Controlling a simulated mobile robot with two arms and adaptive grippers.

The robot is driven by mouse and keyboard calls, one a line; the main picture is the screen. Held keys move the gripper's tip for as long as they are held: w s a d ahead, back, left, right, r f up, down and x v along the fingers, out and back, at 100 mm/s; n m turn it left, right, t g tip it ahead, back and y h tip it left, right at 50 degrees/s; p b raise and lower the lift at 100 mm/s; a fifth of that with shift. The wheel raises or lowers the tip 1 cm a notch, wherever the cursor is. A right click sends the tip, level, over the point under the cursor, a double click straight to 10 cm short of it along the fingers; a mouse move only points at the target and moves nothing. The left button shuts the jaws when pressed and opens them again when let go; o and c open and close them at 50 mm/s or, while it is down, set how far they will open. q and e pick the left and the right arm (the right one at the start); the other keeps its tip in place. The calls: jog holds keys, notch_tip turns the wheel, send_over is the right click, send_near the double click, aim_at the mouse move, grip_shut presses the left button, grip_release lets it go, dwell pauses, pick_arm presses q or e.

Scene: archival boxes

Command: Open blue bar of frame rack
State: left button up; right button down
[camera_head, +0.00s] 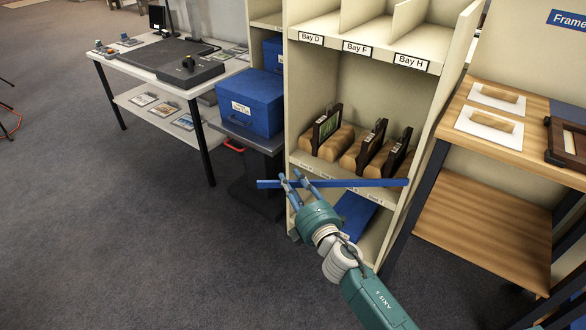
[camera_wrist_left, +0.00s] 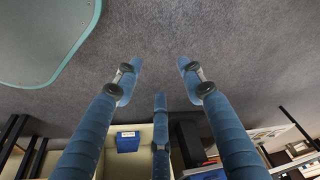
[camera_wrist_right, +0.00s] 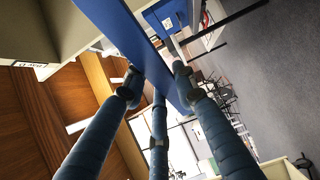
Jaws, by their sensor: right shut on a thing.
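The blue bar (camera_head: 345,183) runs nearly level across the front of the frame rack (camera_head: 302,110), below the shelf of framed pictures. Its left end sticks out past the rack's left side, and its right end lies over the right upright. My right gripper (camera_head: 290,180) is shut on the bar near its left end. In the right wrist view the bar (camera_wrist_right: 135,45) passes between the fingers (camera_wrist_right: 155,85). My left gripper (camera_wrist_left: 155,75) is open and empty in the left wrist view, with its fingers spread over grey floor; it is not in the head view.
Dark frames (camera_head: 327,125) stand between wooden supports inside the rack. A blue box (camera_head: 250,105) sits on a dark stand to the left. A wooden table (camera_head: 490,190) with white frames stands close on the right. A white table (camera_head: 130,90) is at the back left.

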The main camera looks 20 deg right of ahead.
jog(key=s+n+g+y+p, duration=0.1)
jog(key=s+n+g+y, duration=0.35)
jog(key=s, duration=0.95)
pick_arm(q)
jog(key=shift+f+b, duration=0.3)
jog(key=shift+b, duration=0.7)
pick_arm(e)
jog(key=s+d+n+g+y, duration=0.3)
jog(key=s+d+n+y, duration=0.1)
jog(key=s, duration=0.4)
jog(key=s+d+n+g+y, duration=0.3)
jog(key=s+y, duration=0.3)
jog(key=s, duration=0.2)
jog(key=shift+s+d+n, duration=0.35)
jog(key=shift+s+d, duration=0.05)
jog(key=shift+d, duration=0.4)
jog(key=c, duration=1.3)
grip_release()
jog(key=shift+c, duration=0.2)
jog(key=v, duration=1.2)
